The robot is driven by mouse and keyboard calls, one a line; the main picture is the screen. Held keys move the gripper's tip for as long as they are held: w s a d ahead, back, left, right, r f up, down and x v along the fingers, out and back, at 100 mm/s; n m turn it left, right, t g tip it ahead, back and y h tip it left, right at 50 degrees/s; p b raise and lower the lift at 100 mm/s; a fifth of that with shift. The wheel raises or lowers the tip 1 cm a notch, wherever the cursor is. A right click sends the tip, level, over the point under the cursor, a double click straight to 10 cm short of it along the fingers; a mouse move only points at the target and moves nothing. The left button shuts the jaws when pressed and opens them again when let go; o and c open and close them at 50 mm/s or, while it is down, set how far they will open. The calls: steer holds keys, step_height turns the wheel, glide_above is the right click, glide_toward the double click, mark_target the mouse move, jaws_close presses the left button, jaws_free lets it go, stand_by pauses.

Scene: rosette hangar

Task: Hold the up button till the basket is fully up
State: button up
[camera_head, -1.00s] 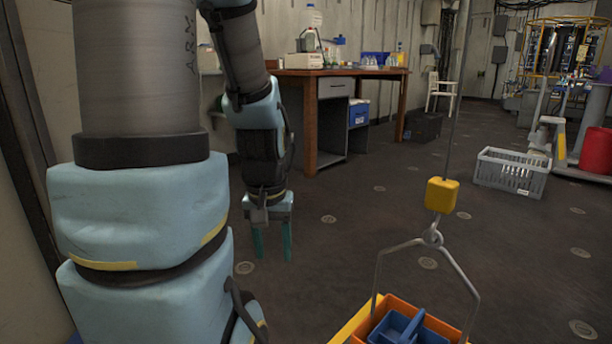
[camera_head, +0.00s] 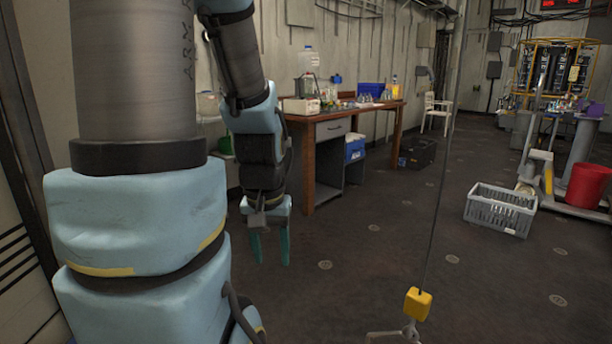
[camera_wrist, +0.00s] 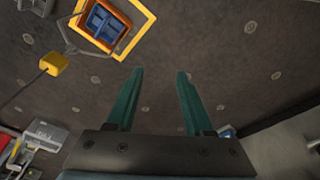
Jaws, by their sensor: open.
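The basket (camera_wrist: 121,52) shows at the top of the wrist view as an orange and yellow frame with a blue tray inside. In the head view it is below the picture; only the top of its grey hanger (camera_head: 404,334) shows. A yellow block (camera_head: 417,303) hangs on a thin cable above the hanger, and it also shows in the wrist view (camera_wrist: 54,63). My gripper (camera_head: 271,255) is open and empty, with teal fingers pointing down, left of the cable. In the wrist view its fingers (camera_wrist: 160,75) are apart with only floor between them. I see no up button in either view.
A wooden desk (camera_head: 318,124) with lab items stands against the wall behind my gripper. A grey crate (camera_head: 500,212) and a red bin (camera_head: 588,186) stand at the right. A white chair (camera_head: 437,112) is farther back. The dark floor in the middle is open.

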step_height(320, 180, up, 9)
steer(key=p, duration=0.6)
steer(key=shift+f, duration=0.2)
